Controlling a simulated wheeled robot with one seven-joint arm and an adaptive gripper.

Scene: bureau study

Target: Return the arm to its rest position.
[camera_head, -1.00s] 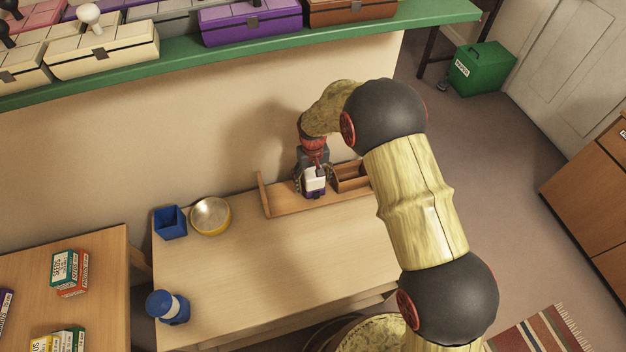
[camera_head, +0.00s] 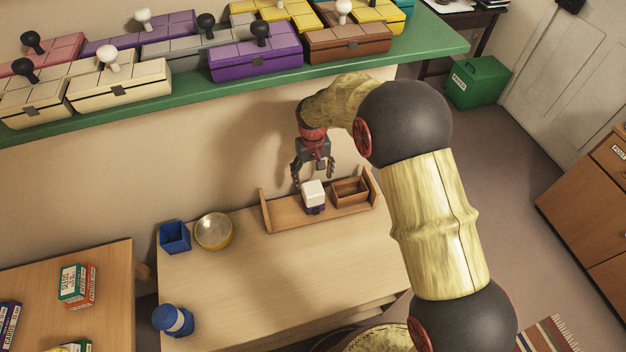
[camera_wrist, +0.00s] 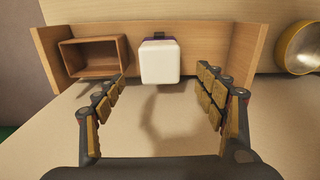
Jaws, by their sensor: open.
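My gripper (camera_head: 313,172) is open and empty. In the head view it hangs above and behind a white box with a purple base (camera_head: 313,196), apart from it. The box stands upright on a wooden rack (camera_head: 284,215) at the back of the desk. In the wrist view the white box (camera_wrist: 160,64) shows beyond and between the two spread fingers (camera_wrist: 163,92), with nothing between the fingertips. My arm reaches in from the right of the head view.
A small wooden tray (camera_head: 350,191) sits on the rack, right of the box. A green shelf (camera_head: 440,47) with several toolboxes runs above. The desk's middle is clear.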

